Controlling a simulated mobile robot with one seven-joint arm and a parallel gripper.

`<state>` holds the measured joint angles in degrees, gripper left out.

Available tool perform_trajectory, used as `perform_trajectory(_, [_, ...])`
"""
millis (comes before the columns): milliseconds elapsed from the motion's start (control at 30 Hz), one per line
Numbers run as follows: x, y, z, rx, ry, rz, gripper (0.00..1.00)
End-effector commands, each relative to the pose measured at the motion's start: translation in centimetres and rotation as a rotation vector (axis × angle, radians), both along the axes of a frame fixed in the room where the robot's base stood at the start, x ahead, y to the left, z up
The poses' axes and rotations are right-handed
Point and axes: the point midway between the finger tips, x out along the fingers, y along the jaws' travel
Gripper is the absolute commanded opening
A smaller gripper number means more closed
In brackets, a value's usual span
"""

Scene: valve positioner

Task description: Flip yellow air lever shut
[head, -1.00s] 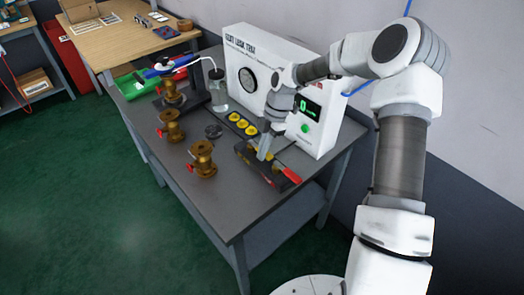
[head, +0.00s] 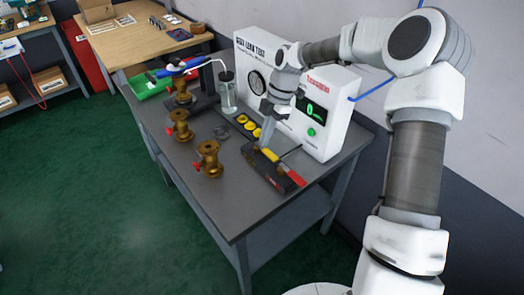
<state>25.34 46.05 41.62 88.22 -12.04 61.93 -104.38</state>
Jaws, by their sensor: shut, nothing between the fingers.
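The yellow air lever (head: 270,155) sits on a dark block (head: 283,184) near the right side of the grey bench (head: 215,195). It appears to lie low along the top of the block. My gripper (head: 262,143) points down at the lever's far left end, shut with nothing held. It is too small to tell whether the fingertips touch the lever. A red handle (head: 297,178) shows at the block's near right end.
Several brass valves (head: 209,160) stand to the left. Yellow round pieces (head: 251,126) lie behind my gripper. The bench front is clear.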

Motion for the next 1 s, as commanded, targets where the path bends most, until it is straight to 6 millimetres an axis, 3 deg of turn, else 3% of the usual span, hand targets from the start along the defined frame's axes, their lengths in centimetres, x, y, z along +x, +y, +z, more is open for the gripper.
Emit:
perform_trajectory(200, [0.4, -0.6, 2.0, 0.001, -0.001, 0.001, 0.0])
perform_trajectory(767, [0.4, -0.6, 2.3, -0.006, 0.0, -0.001, 0.0])
perform_trajectory(867, [-0.1, -0.7, 3.1, -0.042, -0.003, -0.022, 0.0])
perform_trajectory(1000, [-1.5, -1.1, 5.5, -0.159, -0.021, -0.108, 0.0])
